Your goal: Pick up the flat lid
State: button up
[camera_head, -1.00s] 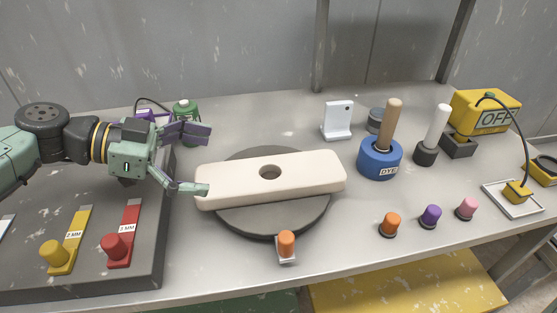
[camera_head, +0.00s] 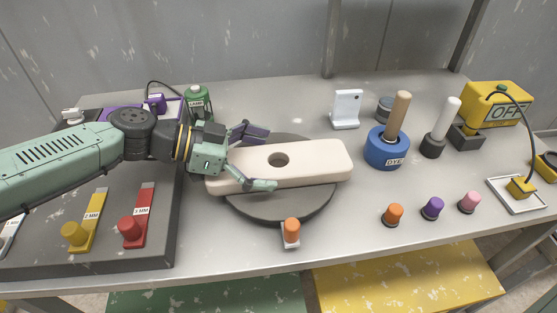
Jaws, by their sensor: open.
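A long cream slab with a round hole, which seems to be the flat lid (camera_head: 315,162), lies across the dark round turntable (camera_head: 300,210). My gripper (camera_head: 264,158) is open at the slab's left end. One finger shows beyond the slab's far edge, and the other over its near edge. The slab's left end is partly hidden by my gripper. I cannot tell whether the fingers touch it.
An orange knob (camera_head: 292,230) stands at the turntable's front.

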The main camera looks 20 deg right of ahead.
jog(key=shift+d, duration=0.1)
jog(key=c, duration=1.9)
jog(key=shift+r, duration=0.15)
jog(key=shift+c, duration=0.2)
